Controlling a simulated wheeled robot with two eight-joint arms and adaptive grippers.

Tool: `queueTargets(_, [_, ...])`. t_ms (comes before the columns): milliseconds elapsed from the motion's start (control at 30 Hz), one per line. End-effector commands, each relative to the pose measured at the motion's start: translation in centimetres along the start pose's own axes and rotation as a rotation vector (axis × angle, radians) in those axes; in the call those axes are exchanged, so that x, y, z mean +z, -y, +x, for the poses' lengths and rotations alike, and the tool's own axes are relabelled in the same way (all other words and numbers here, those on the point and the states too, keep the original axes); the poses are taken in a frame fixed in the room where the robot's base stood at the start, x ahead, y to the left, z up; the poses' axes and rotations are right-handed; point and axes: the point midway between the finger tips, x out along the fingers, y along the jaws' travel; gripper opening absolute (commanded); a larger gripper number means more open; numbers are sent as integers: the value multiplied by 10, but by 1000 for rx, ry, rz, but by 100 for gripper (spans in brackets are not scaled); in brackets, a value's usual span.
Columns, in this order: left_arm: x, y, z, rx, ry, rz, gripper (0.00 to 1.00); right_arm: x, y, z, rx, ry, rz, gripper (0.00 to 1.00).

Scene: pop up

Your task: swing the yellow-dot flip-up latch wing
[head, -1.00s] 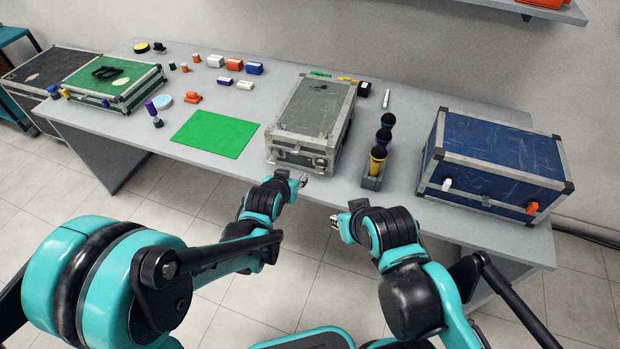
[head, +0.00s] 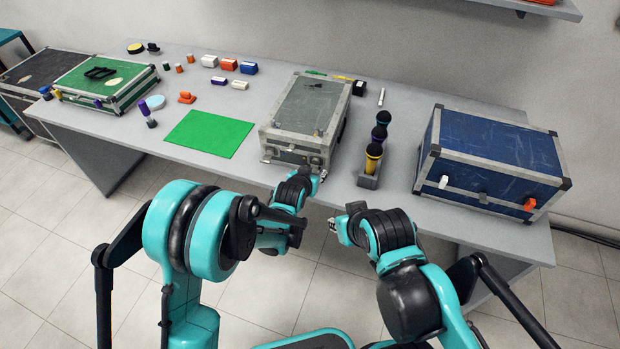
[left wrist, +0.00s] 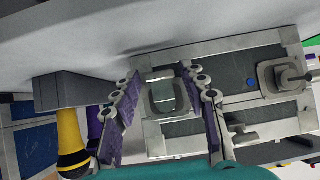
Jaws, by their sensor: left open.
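The grey case (head: 305,108) stands at the table's front edge, with latches on its front face. In the left wrist view, one metal latch with a squarish plate (left wrist: 165,97) lies between my left gripper's fingers. A second latch (left wrist: 284,77) with a blue dot (left wrist: 251,82) beside it is to the right. I cannot make out a yellow dot; a finger may cover it. My left gripper (head: 319,176) is open at the case's front right corner, its fingers (left wrist: 162,74) on either side of the plate. Contact is unclear. My right gripper (head: 334,225) hangs before the table, its jaws too small to judge.
A holder (head: 368,180) with several microphones stands just right of the case. A blue chest (head: 495,155) is farther right, and a green mat (head: 210,133) lies to the left. A green case (head: 107,80) and small coloured items are at the back left.

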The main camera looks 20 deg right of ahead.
Motion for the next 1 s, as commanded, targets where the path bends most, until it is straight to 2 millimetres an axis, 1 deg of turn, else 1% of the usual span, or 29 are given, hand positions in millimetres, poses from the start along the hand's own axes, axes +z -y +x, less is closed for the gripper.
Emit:
queueTargets(33, [1, 0, 4, 0, 0, 0, 38, 1, 0, 1, 0, 0, 0, 23])
queueTargets(133, [0, 0, 2, 0, 0, 0, 11, 0, 0, 0, 0, 0, 0, 23])
queueTargets(167, [0, 0, 2, 0, 0, 0, 10, 0, 0, 0, 0, 0, 0, 23])
queueTargets(367, [0, 0, 0, 0, -1, 0, 10, 0, 0, 0, 0, 0, 0, 23])
queueTargets(567, [4, 0, -8, 0, -1, 0, 10, 0, 0, 0, 0, 0, 0, 23])
queueTargets(833, [4, 0, -9, 0, 0, 0, 10, 0, 0, 0, 0, 0, 0, 23])
queueTargets(1000, [7, 0, -16, 0, 0, 0, 11, 0, 0, 0, 0, 0, 0, 23])
